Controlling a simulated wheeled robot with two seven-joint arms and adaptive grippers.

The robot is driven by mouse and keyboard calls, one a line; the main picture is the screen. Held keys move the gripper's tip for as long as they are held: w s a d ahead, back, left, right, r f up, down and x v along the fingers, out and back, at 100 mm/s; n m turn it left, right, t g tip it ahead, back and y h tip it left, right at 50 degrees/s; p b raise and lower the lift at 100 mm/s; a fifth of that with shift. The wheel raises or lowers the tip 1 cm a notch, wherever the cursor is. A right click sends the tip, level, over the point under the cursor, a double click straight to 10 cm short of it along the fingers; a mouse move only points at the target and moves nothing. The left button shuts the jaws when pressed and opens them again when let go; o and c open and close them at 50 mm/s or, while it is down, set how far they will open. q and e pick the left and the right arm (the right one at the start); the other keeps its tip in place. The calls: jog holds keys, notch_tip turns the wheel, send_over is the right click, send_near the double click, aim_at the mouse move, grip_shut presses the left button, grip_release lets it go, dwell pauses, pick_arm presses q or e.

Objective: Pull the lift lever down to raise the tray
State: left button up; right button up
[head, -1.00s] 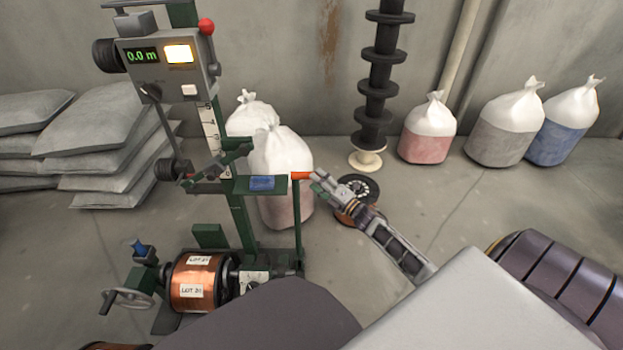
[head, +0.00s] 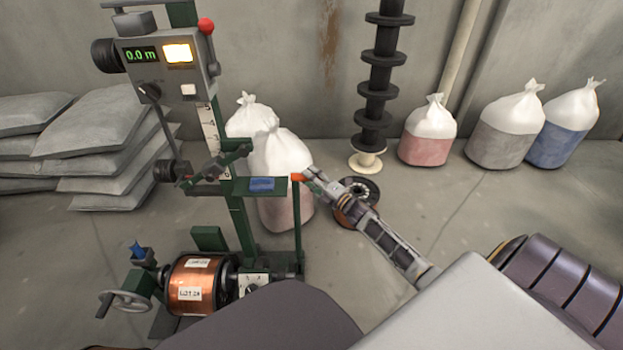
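A lever with an orange grip (head: 298,177) sticks out to the right at the top of a thin green post on the winding machine. My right gripper (head: 309,179) is at the outer end of this grip and covers part of it. Whether its fingers are closed around the grip is too small to tell. A flat green tray-like shelf (head: 240,186) with a blue block (head: 262,184) on it is just left of the lever. My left gripper is out of view.
The control box (head: 168,65) reads 0.0 m and has a red-knobbed stick (head: 206,25). A copper spool (head: 192,285) sits low on the machine beside a handwheel (head: 124,302). Sacks (head: 284,160) stand close behind the lever. A dark reel (head: 357,190) lies behind my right arm.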

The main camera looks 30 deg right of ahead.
grip_shut()
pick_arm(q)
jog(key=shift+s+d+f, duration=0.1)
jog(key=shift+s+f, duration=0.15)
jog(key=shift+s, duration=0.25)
pick_arm(e)
jog(key=shift+a, duration=0.1)
jog(key=shift+s+f, duration=0.1)
jog(key=shift+s, duration=0.05)
